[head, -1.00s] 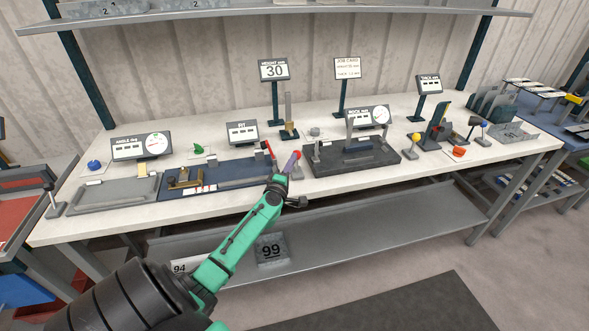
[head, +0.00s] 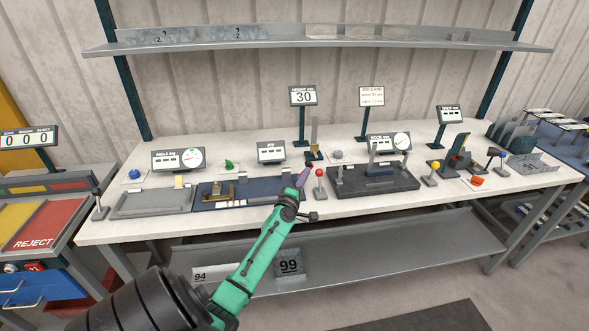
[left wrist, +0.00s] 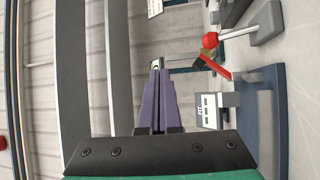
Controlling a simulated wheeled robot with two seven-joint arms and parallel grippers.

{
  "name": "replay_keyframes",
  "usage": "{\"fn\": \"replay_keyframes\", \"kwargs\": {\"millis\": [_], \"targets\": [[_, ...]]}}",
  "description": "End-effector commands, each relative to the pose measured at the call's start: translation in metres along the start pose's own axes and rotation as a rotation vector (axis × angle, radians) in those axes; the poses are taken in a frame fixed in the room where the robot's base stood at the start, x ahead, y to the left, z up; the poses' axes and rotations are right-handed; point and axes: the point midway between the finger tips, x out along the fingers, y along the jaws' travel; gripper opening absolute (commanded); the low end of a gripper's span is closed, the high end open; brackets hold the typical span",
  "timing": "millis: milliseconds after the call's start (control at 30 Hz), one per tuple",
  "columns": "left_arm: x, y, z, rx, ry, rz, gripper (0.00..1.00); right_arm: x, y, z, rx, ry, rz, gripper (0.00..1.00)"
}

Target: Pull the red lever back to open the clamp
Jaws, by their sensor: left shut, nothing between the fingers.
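A lever with a red ball knob (head: 320,173) stands on the bench between the blue fixture plate and the dark grey fixture. It also shows in the left wrist view (left wrist: 209,40). A red bar with a dark part (left wrist: 214,68) is at the end of the blue plate (left wrist: 266,115) in that view; my gripper largely hides that spot in the head view. My left gripper (head: 304,177) has purple fingers, shut and empty, just left of the red knob and apart from it. The fingers show in the left wrist view (left wrist: 158,95). My right gripper is out of view.
The FIT display (head: 271,152) stands behind the blue plate. The dark grey fixture (head: 375,183) is on the right, with a yellow-knobbed lever (head: 432,168) beyond it. A shelf (head: 330,255) runs below the bench. The bench's front strip is mostly clear.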

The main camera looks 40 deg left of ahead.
Motion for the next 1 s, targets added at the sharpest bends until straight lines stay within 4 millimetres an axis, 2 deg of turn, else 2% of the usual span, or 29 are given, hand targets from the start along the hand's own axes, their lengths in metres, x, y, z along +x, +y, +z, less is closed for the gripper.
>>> {"fn": "replay_keyframes", "kwargs": {"millis": [33, 100, 300, 467, 700, 900, 967, 1000], "targets": [[-0.009, 0.016, -0.002, -0.003, 0.001, -0.003, 0.00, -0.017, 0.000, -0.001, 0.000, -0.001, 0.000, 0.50], [-0.021, 0.025, -0.005, -0.002, 0.000, -0.003, 0.00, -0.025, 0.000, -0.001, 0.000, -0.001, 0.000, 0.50], [-0.043, 0.039, -0.010, -0.002, 0.000, -0.001, 0.00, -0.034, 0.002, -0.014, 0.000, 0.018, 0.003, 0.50], [-0.046, 0.040, -0.011, 0.001, 0.000, -0.001, 0.00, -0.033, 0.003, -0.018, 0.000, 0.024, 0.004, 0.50], [-0.045, 0.040, -0.011, 0.000, 0.000, -0.001, 0.00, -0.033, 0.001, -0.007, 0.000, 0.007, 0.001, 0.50], [-0.045, 0.040, -0.011, 0.000, 0.000, -0.001, 0.00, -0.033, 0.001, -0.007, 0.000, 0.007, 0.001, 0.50], [-0.046, 0.035, -0.009, 0.007, -0.004, -0.009, 0.00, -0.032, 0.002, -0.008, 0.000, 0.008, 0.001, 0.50], [-0.048, 0.026, -0.006, 0.021, -0.012, -0.025, 0.00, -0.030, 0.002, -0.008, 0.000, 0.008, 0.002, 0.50]]}}
